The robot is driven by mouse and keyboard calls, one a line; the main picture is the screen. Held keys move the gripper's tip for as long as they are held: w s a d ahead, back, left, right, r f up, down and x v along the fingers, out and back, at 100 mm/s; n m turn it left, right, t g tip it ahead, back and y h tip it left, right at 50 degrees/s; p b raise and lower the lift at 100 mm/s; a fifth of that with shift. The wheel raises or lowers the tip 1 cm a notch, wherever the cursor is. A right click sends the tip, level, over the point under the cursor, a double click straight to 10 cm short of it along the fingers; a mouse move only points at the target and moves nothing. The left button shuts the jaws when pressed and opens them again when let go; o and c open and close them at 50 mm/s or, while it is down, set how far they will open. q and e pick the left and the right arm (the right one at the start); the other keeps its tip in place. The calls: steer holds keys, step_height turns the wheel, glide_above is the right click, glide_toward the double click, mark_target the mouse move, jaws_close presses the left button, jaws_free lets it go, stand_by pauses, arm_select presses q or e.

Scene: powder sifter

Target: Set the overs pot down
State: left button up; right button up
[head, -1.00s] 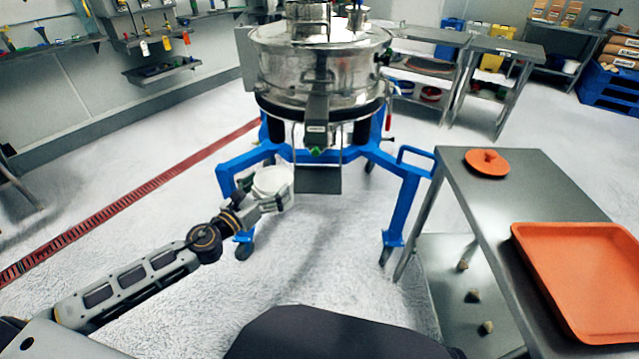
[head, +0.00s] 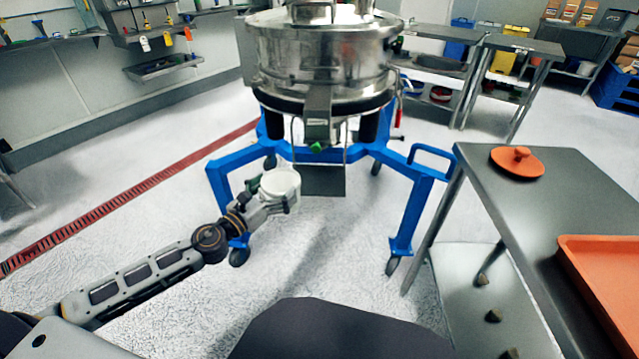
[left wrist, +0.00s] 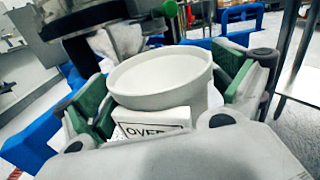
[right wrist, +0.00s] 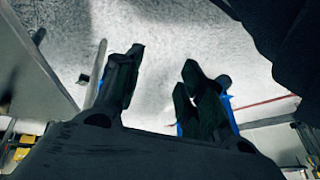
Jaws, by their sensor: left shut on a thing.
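The overs pot (head: 279,187) is a white round pot, held in the air in front of the sifter's blue frame. My left gripper (head: 284,205) is shut on it. In the left wrist view the pot (left wrist: 160,78) sits upright between the green-padded fingers (left wrist: 165,95), its "OVER…" label facing the camera. The inside that shows looks white and empty. The steel sifter (head: 322,60) stands behind it, its chute (head: 318,120) above and to the right of the pot. My right gripper (right wrist: 158,90) shows only in its wrist view, dark, with fingers apart and nothing between them.
A steel table (head: 580,195) stands at the right, with an orange lid (head: 517,165) and an orange tray (head: 615,290) on it. Small lumps lie on its lower shelf (head: 465,285). The blue wheeled frame (head: 407,215) surrounds the sifter's base. Open white floor lies in front.

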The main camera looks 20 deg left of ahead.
mark_target(291, 176)
arm_select(q)
steer(key=shift+w+f+b, duration=0.3)
steer(key=shift+w+f, duration=0.15)
steer(key=shift+w, duration=0.05)
arm_select(e)
steer(key=shift+w+a, duration=0.2)
steer(key=shift+w, duration=0.4)
arm_select(q)
steer(key=shift+w, duration=0.15)
arm_select(e)
steer(key=shift+r, duration=0.1)
arm_select(q)
steer(key=shift+x, duration=2.75)
steer(key=x, duration=1.2)
steer(key=shift+b, duration=0.35)
arm_select(e)
steer(key=shift+s+a+f+t, duration=0.1)
steer(key=shift+s+f+t, duration=0.05)
steer(key=shift+f, duration=0.4)
steer(key=shift+s+a+f+t, duration=0.1)
steer(key=shift+f+t, duration=0.05)
steer(key=shift+f, duration=0.35)
arm_select(q)
steer(key=shift+d, duration=0.1)
arm_select(e)
steer(key=shift+w+r+y, duration=0.1)
steer(key=shift+y, duration=0.2)
